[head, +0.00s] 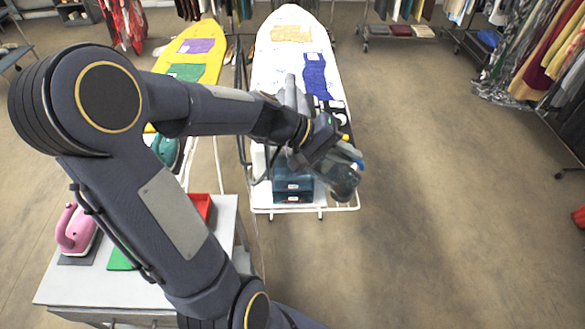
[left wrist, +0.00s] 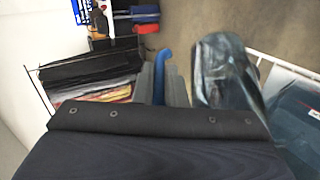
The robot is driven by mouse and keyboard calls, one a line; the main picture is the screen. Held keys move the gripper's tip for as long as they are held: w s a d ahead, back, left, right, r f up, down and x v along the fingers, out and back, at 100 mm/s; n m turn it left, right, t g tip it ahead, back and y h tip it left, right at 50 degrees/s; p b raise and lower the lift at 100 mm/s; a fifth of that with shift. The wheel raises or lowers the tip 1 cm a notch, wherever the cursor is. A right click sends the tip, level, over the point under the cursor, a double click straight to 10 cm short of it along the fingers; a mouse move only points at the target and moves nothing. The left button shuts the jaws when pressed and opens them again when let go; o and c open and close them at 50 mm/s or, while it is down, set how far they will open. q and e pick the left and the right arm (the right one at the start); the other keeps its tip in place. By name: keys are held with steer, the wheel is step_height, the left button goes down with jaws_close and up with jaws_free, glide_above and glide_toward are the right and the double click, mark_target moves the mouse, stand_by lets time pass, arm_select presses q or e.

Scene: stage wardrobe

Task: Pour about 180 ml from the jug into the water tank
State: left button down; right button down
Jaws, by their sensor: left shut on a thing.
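My left gripper (head: 341,151) is shut on the blue handle (left wrist: 165,62) of a see-through dark jug (head: 343,182). The jug hangs just off the right front corner of the white ironing board. In the left wrist view the jug body (left wrist: 225,70) is to the right of the fingers (left wrist: 163,88). Its water level and exact tilt cannot be told. A dark teal box (head: 292,184), apparently the water tank, stands on the board's front end, left of the jug. Part of it shows at the right edge of the left wrist view (left wrist: 300,115). My right gripper is out of view.
The white ironing board (head: 285,70) reaches away with cloth pieces on it. A yellow board (head: 208,35) stands to its left. A table (head: 75,285) at lower left holds a pink iron (head: 74,229) and a red tray (head: 201,208).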

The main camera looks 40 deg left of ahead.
arm_select(q)
steer(key=shift+a+h+b, duration=0.4)
steer(key=shift+a+b, duration=0.05)
steer(key=shift+b, duration=0.05)
stand_by(0.4)
steer(key=shift+s+a+r+n+t+h, duration=0.15)
steer(key=shift+a+r+n+t+h, duration=0.15)
steer(key=shift+a+r+t+h, duration=0.15)
stand_by(1.2)
